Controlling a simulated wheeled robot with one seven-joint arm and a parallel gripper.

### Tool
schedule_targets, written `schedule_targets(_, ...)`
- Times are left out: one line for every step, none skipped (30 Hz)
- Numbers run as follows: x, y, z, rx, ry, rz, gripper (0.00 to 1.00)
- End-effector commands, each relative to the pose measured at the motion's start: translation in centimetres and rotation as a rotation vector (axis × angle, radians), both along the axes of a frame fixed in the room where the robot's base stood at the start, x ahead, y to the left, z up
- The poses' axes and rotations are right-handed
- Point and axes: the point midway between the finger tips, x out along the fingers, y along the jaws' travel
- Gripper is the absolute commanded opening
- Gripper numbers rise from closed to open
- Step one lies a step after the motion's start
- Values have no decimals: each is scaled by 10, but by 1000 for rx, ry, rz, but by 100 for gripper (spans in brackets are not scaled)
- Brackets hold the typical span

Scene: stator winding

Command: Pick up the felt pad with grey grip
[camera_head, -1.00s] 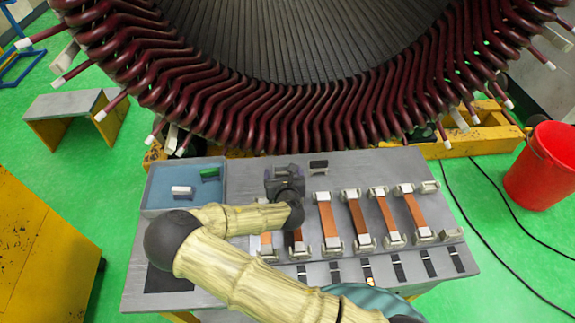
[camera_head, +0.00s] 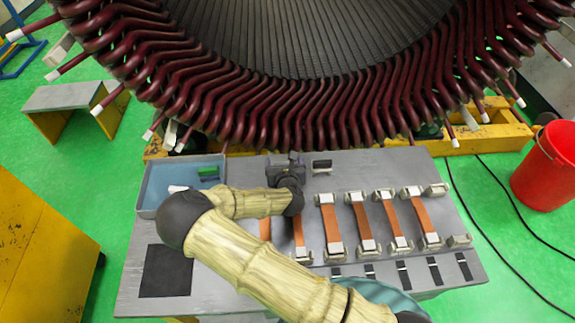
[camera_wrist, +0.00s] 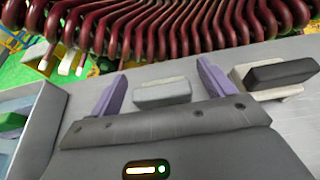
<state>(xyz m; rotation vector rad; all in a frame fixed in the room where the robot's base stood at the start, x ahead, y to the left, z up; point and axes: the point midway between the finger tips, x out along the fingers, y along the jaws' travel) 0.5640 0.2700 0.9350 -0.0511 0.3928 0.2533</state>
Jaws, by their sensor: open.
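The felt pad with grey grip (camera_wrist: 162,93) lies on the grey tabletop in the wrist view, a pale grey block between my two purple fingers. My gripper (camera_wrist: 163,86) is open, with a finger on each side of the pad and gaps showing. I cannot tell how far the fingertips stand above the table. In the head view my gripper (camera_head: 286,160) is over the table's back edge, and my arm and gripper hide the grey pad there.
A pad with black grip (camera_wrist: 281,73) lies close right of my right finger. A blue tray (camera_head: 148,190) at the left holds a green-grip piece (camera_head: 208,172) and a white piece. Copper strips in holders (camera_head: 331,224) fill the right. The stator coils (camera_head: 300,115) rise just behind the table.

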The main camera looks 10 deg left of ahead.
Motion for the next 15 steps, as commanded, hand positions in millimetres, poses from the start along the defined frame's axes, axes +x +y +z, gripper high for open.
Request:
schedule_targets(0,-1,0,0,0,-1,82)
schedule_targets(0,-1,1,0,0,-2,82)
schedule_targets(1,-1,1,0,0,-3,82)
schedule_targets(1,-2,1,0,0,-3,82)
schedule_targets(1,-2,1,-1,0,-4,82)
schedule_targets(1,-3,1,0,0,-4,82)
schedule_targets(1,-3,1,0,0,-5,82)
schedule_targets(1,-3,1,0,0,-5,82)
schedule_targets(1,-3,1,0,0,-5,82)
schedule_targets(1,-3,1,0,0,-5,82)
schedule_targets(1,-3,1,0,0,-5,82)
schedule_targets(1,-3,1,0,0,-5,82)
schedule_targets(1,-3,1,0,0,-5,80)
schedule_targets(1,-3,1,0,0,-5,74)
schedule_targets(1,-3,1,0,0,-5,66)
